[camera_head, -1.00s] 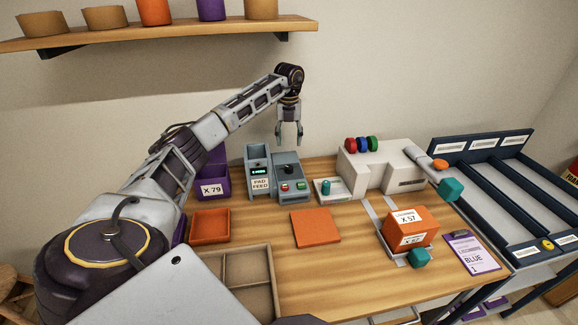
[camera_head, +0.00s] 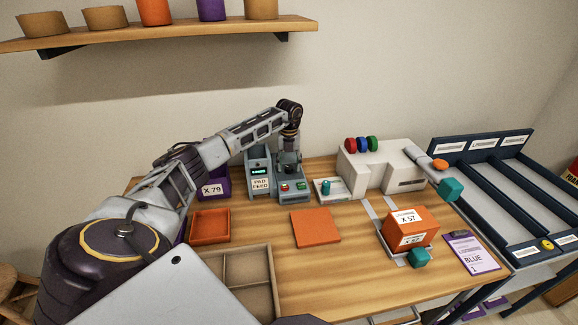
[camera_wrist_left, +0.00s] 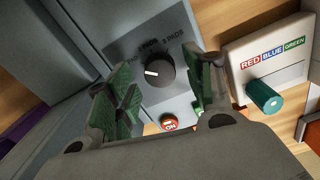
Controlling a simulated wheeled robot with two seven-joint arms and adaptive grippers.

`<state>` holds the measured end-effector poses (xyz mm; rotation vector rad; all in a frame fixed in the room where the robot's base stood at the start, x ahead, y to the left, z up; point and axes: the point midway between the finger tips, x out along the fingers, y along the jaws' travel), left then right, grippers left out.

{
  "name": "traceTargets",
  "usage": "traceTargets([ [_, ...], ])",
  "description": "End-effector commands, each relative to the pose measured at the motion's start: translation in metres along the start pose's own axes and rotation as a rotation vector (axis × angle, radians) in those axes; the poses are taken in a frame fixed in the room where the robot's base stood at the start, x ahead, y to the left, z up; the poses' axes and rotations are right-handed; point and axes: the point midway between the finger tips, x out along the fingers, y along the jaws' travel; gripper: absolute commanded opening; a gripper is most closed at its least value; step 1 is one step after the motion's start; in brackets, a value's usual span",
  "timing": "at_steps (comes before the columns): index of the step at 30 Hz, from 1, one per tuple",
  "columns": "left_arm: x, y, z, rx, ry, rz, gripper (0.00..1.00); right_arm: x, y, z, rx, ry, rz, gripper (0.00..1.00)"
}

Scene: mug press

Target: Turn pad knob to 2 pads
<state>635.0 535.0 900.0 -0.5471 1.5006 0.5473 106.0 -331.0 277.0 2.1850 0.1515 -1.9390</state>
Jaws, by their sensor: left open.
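The pad knob (camera_wrist_left: 160,70) is black and round with a white pointer mark, on the grey panel of the pad feed unit (camera_head: 259,182). In the left wrist view its pointer is turned toward the left label. A label above it and one to its right, "3 PADS", are partly readable. My left gripper (camera_head: 289,165) is over the panel from above and hides the knob in the head view. In the wrist view the green fingers of the gripper (camera_wrist_left: 162,88) are apart, on either side of the knob, with nothing held. My right gripper does not show.
Red and green buttons (camera_head: 293,187) sit on the panel front; a red ON button (camera_wrist_left: 169,123) is close to the fingers. A white box with a teal knob (camera_wrist_left: 264,97) stands to the right. A purple X 79 bin (camera_head: 213,187) stands left.

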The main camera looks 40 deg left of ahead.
Motion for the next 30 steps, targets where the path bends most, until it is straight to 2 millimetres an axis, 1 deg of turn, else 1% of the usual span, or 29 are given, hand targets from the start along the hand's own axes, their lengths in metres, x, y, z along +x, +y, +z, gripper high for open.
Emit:
traceTargets([
  [5,0.0088,0.0001,-0.0002,0.000,0.001,0.000,0.53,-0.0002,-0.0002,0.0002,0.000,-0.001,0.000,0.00],
  [14,0.0099,0.0001,-0.0002,0.000,0.001,0.000,0.53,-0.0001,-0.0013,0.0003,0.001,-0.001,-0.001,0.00],
  [17,0.0098,0.0001,-0.0001,0.000,0.000,0.000,0.43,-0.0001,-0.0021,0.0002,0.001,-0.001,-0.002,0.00],
  [25,0.0096,0.0001,-0.0001,-0.001,0.000,0.000,0.08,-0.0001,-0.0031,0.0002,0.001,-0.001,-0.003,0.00],
  [26,0.0096,0.0001,-0.0001,-0.001,0.000,0.000,0.06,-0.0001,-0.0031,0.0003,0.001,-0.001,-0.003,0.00],
  [30,0.0095,0.0002,0.0000,0.002,0.000,0.000,0.06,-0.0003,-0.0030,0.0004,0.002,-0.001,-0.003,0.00],
])
